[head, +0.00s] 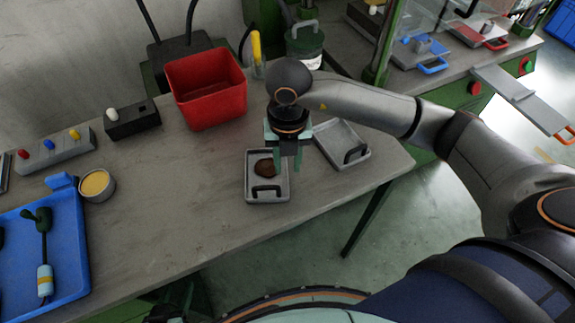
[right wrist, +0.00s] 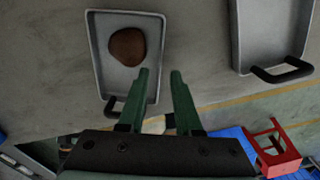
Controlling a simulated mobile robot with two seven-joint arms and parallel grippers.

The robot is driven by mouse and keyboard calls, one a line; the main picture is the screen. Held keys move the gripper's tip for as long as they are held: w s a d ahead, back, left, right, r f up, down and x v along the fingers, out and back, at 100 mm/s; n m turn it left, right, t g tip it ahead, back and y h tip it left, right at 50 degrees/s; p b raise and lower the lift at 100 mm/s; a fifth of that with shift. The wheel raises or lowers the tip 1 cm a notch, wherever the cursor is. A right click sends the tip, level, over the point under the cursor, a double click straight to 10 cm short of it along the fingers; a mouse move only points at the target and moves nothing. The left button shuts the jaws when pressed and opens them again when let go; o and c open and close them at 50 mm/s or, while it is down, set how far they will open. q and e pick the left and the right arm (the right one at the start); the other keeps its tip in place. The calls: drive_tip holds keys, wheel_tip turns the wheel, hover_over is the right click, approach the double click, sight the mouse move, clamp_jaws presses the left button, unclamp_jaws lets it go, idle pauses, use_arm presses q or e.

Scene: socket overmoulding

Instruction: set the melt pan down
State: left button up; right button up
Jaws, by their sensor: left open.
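The melt pan, a shallow grey tray (head: 253,196) with a brown round mass (head: 265,168) in it and a dark handle, sits flat on the bench near its front edge. It also shows in the right wrist view (right wrist: 98,62), with the brown mass inside. My right gripper (head: 287,173) is over the pan's right side in the head view. Contact with the pan cannot be told. My left gripper is not in view.
A second, empty grey pan (head: 333,136) lies close to the right. A red bin (head: 207,92) and a green lidded pot (head: 304,47) stand behind. A blue tray (head: 75,268) and a yellow-filled tin (head: 97,186) are at left. The bench between is clear.

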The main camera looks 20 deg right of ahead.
wheel_tip(320, 180, up, 10)
idle(0.3)
